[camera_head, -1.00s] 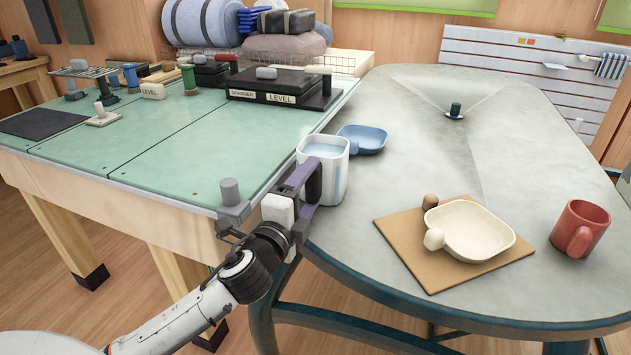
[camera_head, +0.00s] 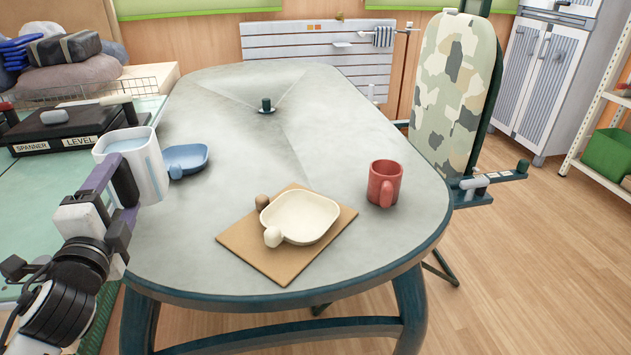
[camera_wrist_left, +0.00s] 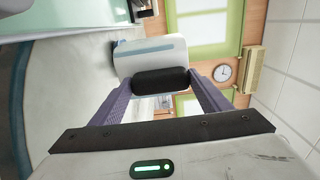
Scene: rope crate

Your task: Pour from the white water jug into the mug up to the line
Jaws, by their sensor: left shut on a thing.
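The white water jug (camera_head: 148,166) has water showing near its top and a pale blue strip on its side. My left gripper (camera_head: 124,184) is shut on the jug and holds it about upright at the left side of the grey table (camera_head: 220,110). In the left wrist view the jug (camera_wrist_left: 150,58) sits between the fingers (camera_wrist_left: 160,88), with its dark handle across them. The red mug (camera_head: 384,184) stands upright on the right part of the table, well apart from the jug. Its inside and any line cannot be made out. My right gripper is not in view.
A cream dish (camera_head: 300,217) with knobs sits on a brown board (camera_head: 262,262) between jug and mug. A blue dish (camera_head: 186,158) lies just behind the jug. A small dark fitting (camera_head: 266,105) stands mid-table. A camouflage ironing board (camera_head: 452,90) stands beyond the right edge.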

